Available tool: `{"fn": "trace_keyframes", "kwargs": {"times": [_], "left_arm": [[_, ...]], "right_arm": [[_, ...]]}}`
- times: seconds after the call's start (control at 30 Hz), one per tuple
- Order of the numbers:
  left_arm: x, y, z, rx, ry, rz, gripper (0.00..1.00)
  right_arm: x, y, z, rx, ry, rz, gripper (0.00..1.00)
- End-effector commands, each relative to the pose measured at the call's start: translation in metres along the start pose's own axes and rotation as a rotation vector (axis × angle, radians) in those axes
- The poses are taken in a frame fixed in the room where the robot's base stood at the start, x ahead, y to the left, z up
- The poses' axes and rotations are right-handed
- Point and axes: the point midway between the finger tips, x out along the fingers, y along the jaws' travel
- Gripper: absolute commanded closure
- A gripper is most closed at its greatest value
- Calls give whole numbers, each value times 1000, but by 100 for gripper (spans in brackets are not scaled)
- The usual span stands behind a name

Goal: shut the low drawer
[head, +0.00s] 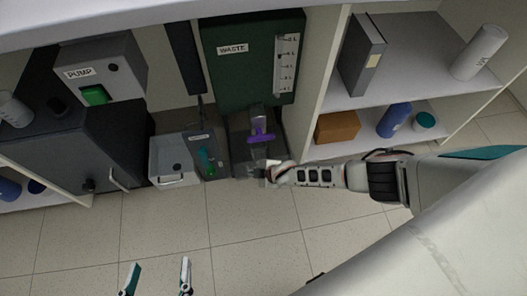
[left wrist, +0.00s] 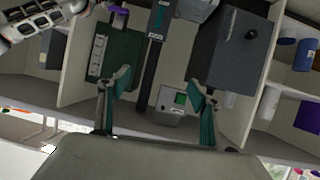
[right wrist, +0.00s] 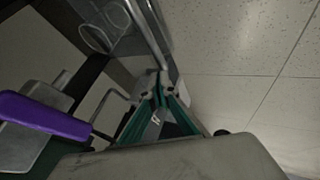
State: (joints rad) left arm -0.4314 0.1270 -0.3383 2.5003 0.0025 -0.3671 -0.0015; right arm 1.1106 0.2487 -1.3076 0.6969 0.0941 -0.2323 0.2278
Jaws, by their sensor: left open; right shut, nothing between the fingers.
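A pale, open-topped drawer (head: 172,158) with a bar handle sticks out at floor level below the pump unit, in the head view. I take it for the low drawer. My left gripper (head: 158,278) is open and empty over the floor in front of it, well apart. Its spread teal fingers (left wrist: 160,95) also show in the left wrist view. My right gripper (head: 268,173) is shut and empty, right of the drawer, by a clear vessel below the green waste tank (head: 250,75). In the right wrist view its closed fingers (right wrist: 155,112) are beside a metal handle; contact is unclear.
A purple lever (head: 260,138) is close to my right gripper. A dark cabinet (head: 90,150) with a handle stands left of the drawer, under the pump box (head: 105,70). Shelves at right hold a brown box (head: 338,128) and bottles. The tiled floor (head: 220,235) in front is clear.

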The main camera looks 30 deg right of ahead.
Motion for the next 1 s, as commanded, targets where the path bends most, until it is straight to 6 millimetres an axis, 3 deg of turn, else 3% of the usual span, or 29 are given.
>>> {"fn": "trace_keyframes", "kwargs": {"times": [0.07, 0.13, 0.2, 0.5, 0.7, 1.0], "left_arm": [[-1, -1, -7, 14, 8, -2, 36], [-8, -8, 12, 55, -44, -11, 36], [-10, -13, 18, 82, -63, -19, 36], [-21, -37, 40, 169, -140, -53, 36], [-26, -45, 51, 190, -172, -63, 36], [-26, -46, 55, 192, -180, -64, 36]], "right_arm": [[-10, 5, 0, -1, 2, 7, 100], [-28, 13, -7, -4, 9, 15, 100], [-42, 15, -8, -4, 10, 18, 100], [-90, 8, -4, -3, 7, 10, 100], [-102, 0, -1, 0, 4, 2, 100], [-102, -4, 2, 1, 0, -3, 100]]}}
